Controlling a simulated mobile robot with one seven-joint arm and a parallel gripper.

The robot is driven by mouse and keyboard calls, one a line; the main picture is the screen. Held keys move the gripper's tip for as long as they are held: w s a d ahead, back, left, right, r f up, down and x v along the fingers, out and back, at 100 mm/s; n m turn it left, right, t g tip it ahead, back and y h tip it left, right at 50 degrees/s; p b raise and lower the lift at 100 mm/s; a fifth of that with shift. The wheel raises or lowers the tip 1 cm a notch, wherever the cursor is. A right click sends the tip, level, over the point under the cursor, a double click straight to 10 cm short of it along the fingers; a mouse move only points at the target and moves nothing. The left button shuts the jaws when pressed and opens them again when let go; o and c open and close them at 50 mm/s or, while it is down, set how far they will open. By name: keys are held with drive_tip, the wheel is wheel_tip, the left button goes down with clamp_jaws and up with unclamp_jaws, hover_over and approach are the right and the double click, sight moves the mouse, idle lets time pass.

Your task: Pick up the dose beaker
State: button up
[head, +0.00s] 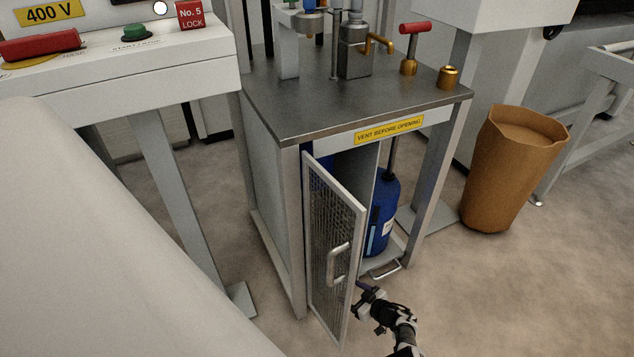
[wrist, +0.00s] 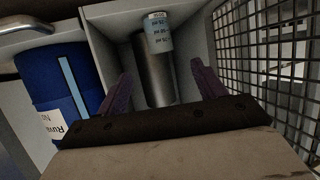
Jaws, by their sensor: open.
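The dose beaker (wrist: 155,78) looks like a grey metal cylinder with a pale label of ml marks near its top in the wrist view. It stands in a light-walled compartment, and its lower end is hidden behind my gripper. My gripper (wrist: 160,82) is open, with one purple finger on each side of the beaker in the picture. I cannot tell how far the beaker is from the fingers. In the head view my gripper (head: 366,291) is low at the cabinet opening, beside the open mesh door (head: 333,215). The beaker cannot be made out there.
A blue canister (head: 383,220) stands in the cabinet and shows left of the beaker in the wrist view (wrist: 45,85). The mesh door's edge and handle (head: 338,262) are close to my gripper. A brown bin (head: 510,180) stands right. The floor in front is clear.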

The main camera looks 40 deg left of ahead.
drive_tip(key=b+x, duration=0.3)
drive_tip(key=x, duration=0.1)
drive_tip(key=f+b+x, duration=0.1)
drive_tip(key=b+x, duration=0.3)
drive_tip(key=x, duration=0.1)
drive_tip(key=d+f+b+x, duration=0.1)
drive_tip(key=b+x, duration=0.3)
drive_tip(key=x, duration=0.1)
drive_tip(key=shift+f, duration=0.1)
drive_tip(key=shift+w+a+b, duration=0.1)
drive_tip(key=shift+a+b, duration=0.4)
drive_tip(key=shift+a, duration=0.1)
drive_tip(key=c, duration=1.1)
